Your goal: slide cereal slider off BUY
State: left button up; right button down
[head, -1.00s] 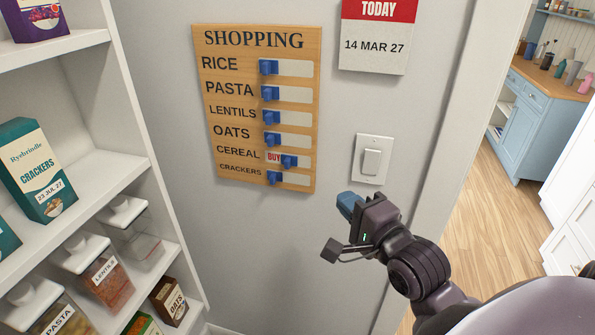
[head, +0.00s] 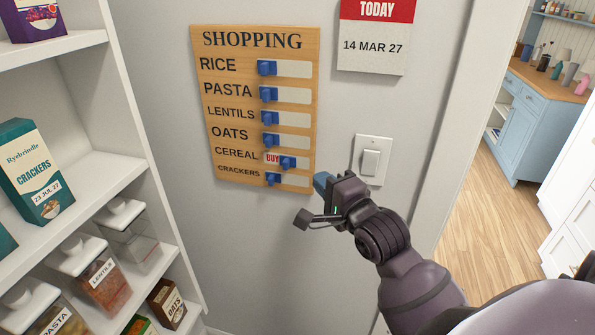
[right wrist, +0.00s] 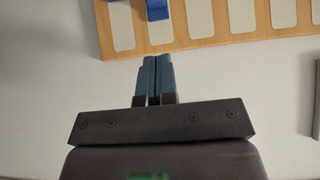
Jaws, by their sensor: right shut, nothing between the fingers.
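The wooden shopping board (head: 258,186) hangs on the wall and also shows at the top of the right wrist view (right wrist: 205,42). My right gripper (head: 320,182) is shut and empty, just to the right of the board's lower right corner in the head view. Its closed blue fingers (right wrist: 153,62) point toward the board in the wrist view. I cannot tell whether they touch it. My left gripper is not in view.
The other sliders, such as the crackers slider (head: 273,179), sit at the left of their slots. A light switch (head: 371,161) is on the wall right of my gripper. A shelf unit (head: 130,165) with food stands at left; a doorway opens at right.

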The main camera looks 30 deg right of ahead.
aim_at(289, 165)
jog(key=w, duration=0.3)
jog(key=shift+w, duration=0.1)
jog(key=shift+w+a+p, duration=0.45)
jog(key=shift+w+a, duration=0.3)
jog(key=shift+w, duration=0.05)
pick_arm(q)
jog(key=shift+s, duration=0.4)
pick_arm(e)
jog(key=shift+w+a, duration=0.45)
jog(key=shift+w, duration=0.05)
